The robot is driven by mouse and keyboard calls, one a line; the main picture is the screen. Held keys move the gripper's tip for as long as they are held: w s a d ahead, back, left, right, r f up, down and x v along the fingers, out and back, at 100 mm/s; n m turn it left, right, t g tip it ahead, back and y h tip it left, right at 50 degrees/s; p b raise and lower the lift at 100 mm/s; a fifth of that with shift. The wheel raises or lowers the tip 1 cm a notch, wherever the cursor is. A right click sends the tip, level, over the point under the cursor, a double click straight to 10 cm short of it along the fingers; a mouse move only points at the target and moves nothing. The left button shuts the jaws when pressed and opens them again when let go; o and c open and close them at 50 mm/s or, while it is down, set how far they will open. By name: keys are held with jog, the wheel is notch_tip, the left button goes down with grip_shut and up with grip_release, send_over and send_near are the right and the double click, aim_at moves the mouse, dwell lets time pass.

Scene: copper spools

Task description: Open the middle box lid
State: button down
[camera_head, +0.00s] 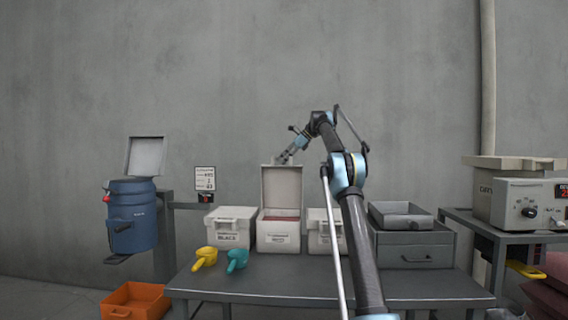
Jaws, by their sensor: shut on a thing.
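The middle box (278,238) is white with a label on its front and stands on the table between two other white boxes. Its lid (280,187) is raised upright at the back, and a reddish content shows inside the opening. My gripper (284,158) is at the top right edge of the raised lid, shut on the lid. The fingertips are small in this view, and their exact contact is hard to see. My arm comes up from the lower right, in front of the right white box.
The left box (230,228) and right box (318,232) have closed lids. Yellow (204,258) and teal (237,260) objects lie on the table's front left (290,284). Grey trays (400,215) stand right. A blue bin (132,217) with raised lid stands left, above an orange crate (135,300).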

jog(key=c, duration=1.7)
grip_release()
jog(key=shift+o, duration=0.2)
jog(key=shift+r, duration=0.1)
jog(key=shift+w+v, duration=0.2)
jog(key=shift+v, duration=1.25)
jog(key=s+d, duration=0.1)
jog(key=d, duration=1.1)
jog(key=shift+s, duration=0.25)
